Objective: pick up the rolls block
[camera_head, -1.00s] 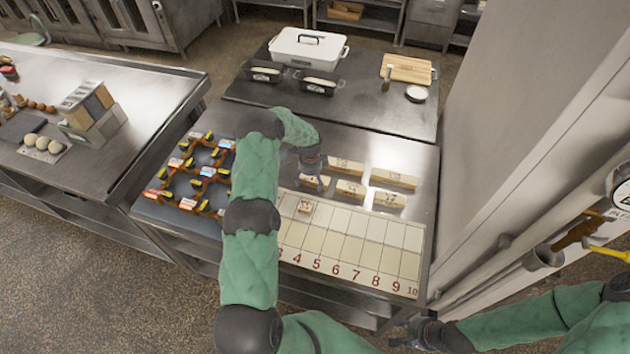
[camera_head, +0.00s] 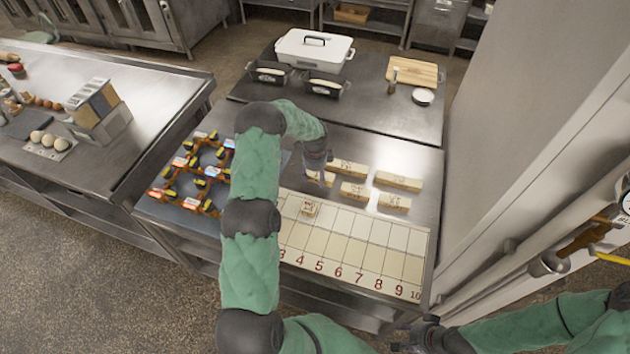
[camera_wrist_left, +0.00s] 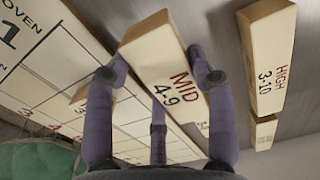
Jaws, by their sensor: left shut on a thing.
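My left gripper (camera_head: 319,166) is over the near-left end of a group of pale wooden blocks. In the left wrist view its fingers (camera_wrist_left: 162,80) are closed around the sides of a pale block (camera_wrist_left: 155,55) marked "MID 4-9". That block shows partly below the gripper in the head view (camera_head: 321,179). No "rolls" word is readable on any block, and I cannot tell whether the held block is raised off the table. My right gripper (camera_head: 418,334) is low at the bottom edge, away from the blocks; its finger opening is unclear.
A numbered board (camera_head: 345,246) lies in front of the blocks, with a small block (camera_head: 310,207) on it. Another block (camera_wrist_left: 268,55), marked "HIGH 3-10", is close beside the held one. A dark tray of colourful items (camera_head: 183,183) lies left, and a white lidded pan (camera_head: 314,52) behind.

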